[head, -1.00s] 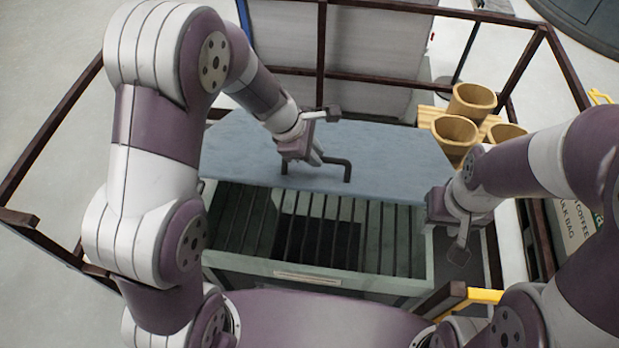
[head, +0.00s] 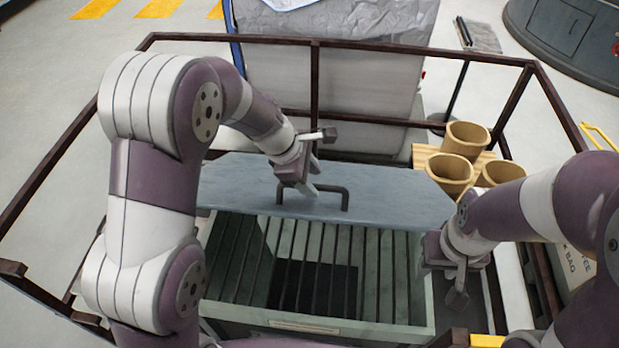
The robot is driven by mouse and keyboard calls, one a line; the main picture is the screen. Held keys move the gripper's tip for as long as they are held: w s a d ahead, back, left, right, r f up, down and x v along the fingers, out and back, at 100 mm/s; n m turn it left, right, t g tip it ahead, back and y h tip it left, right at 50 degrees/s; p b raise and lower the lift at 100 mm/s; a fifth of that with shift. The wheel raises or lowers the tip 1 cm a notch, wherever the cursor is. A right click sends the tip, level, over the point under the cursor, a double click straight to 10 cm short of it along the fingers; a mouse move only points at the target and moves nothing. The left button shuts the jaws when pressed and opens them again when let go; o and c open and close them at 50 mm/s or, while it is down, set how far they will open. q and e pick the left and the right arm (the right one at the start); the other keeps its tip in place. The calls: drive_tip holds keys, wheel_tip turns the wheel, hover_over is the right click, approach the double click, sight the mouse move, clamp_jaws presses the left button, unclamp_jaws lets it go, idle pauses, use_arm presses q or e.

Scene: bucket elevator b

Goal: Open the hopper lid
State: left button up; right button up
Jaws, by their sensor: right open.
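The hopper lid (head: 390,202) is a flat blue-grey panel across the back part of the hopper (head: 375,331). A dark bar handle (head: 338,189) stands on the lid near its front edge. My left gripper (head: 312,180) is at the left part of the handle, and a finger overlaps the bar in the picture. I cannot tell whether its jaws are closed around the bar. In front of the lid, the slatted grate (head: 312,262) is uncovered, with a dark hole below. My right gripper (head: 462,285) is open and empty by the hopper's right front side.
Several tan round containers (head: 466,138) stand on a wooden board behind the lid at the right. A dark brown rail frame (head: 400,47) surrounds the area. A large grey-white bulk (head: 350,90) stands behind the back rail. Labelled sacks (head: 577,264) lie at the right.

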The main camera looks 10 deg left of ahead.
use_arm(q)
drive_tip(key=shift+s+r, duration=0.25)
drive_tip(key=shift+s, duration=0.2)
drive_tip(key=shift+a+r, duration=0.1)
drive_tip(key=shift+r, duration=0.1)
drive_tip(key=b+v, duration=0.1)
drive_tip(key=v, duration=1.1)
drive_tip(key=shift+b, duration=0.3)
use_arm(e)
drive_tip(key=shift+s+f, duration=0.3)
drive_tip(key=shift+f, duration=0.4)
